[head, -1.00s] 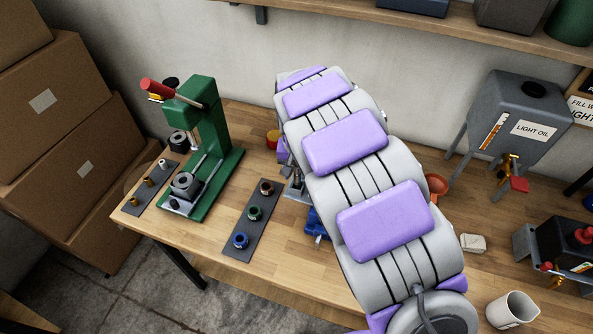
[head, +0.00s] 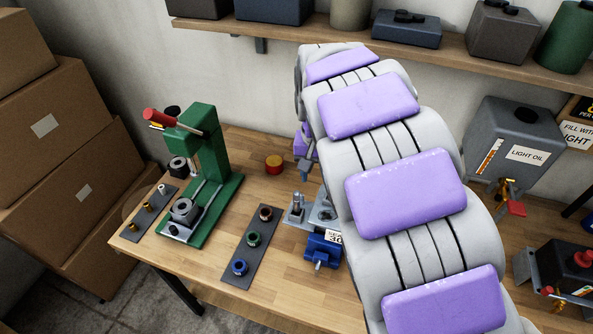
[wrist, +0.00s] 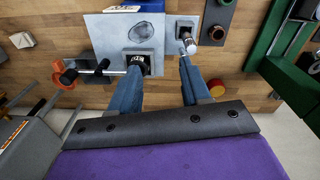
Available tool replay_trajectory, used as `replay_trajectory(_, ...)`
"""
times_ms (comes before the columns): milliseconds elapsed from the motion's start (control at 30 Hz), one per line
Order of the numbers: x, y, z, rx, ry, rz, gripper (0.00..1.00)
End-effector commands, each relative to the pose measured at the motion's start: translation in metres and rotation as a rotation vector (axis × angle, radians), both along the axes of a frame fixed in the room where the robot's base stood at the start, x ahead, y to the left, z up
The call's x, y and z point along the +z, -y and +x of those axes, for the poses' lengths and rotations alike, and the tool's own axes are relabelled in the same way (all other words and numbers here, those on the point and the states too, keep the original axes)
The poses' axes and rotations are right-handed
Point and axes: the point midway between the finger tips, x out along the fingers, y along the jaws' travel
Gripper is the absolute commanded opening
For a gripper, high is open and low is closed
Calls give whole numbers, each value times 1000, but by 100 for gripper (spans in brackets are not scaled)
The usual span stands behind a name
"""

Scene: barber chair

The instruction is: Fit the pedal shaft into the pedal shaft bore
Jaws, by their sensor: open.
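A silver upright pin, which looks like the pedal shaft (head: 297,201), stands on a small plate beside the blue vise-like fixture (head: 323,250). It also shows in the wrist view (wrist: 189,46), close to the tip of the right finger.
A green press (head: 205,160) stands at left, with a dark strip of coloured rings (head: 253,245) before the fixture. A red-yellow round container (head: 274,164) is behind. The light oil tank (head: 515,140) is at right.

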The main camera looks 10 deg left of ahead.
Motion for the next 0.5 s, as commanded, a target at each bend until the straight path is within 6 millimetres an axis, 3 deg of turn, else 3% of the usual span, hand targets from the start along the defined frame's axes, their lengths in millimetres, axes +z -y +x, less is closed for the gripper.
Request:
replay_trajectory(100, 17, 53, -33, -57, -13, -14, 47)
replay_trajectory(200, 26, 90, -65, -89, -31, -17, 47)
replay_trajectory(500, 29, 162, -181, -129, -98, -8, 47)
